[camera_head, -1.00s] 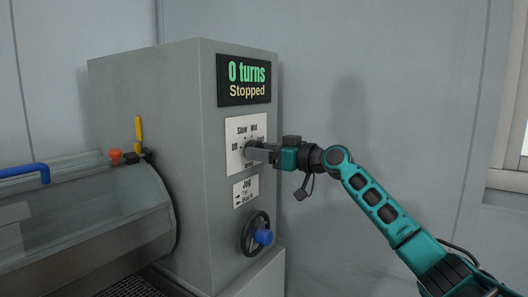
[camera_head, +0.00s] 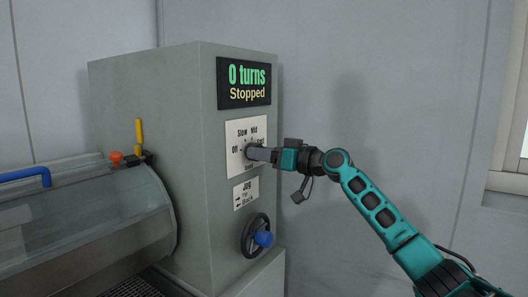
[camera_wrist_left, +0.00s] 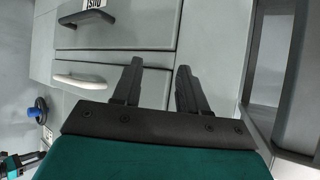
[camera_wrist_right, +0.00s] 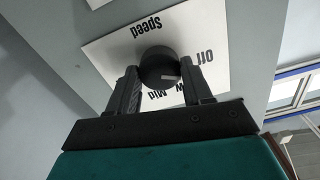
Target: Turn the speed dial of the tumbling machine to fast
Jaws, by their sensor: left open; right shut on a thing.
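The speed dial (camera_wrist_right: 158,68) is a round dark knob on a white plate (camera_wrist_right: 108,52) marked Speed, Off and Mid, with other marks partly hidden. My right gripper (camera_wrist_right: 158,73) is shut on the dial, one finger on each side of it. In the head view the right gripper (camera_head: 262,153) reaches the plate from the right and covers much of the dial and some labels. The display (camera_head: 244,82) above reads "0 turns" and "Stopped". My left gripper (camera_wrist_left: 159,68) is open and empty, in front of grey drawer fronts; it is outside the head view.
Below the dial are a Jog label (camera_head: 246,193) and a black handwheel (camera_head: 251,236) with a blue knob. The clear drum cover (camera_head: 85,215) with a blue handle (camera_head: 27,175) stands at left. A yellow lever (camera_head: 139,131) sits behind it.

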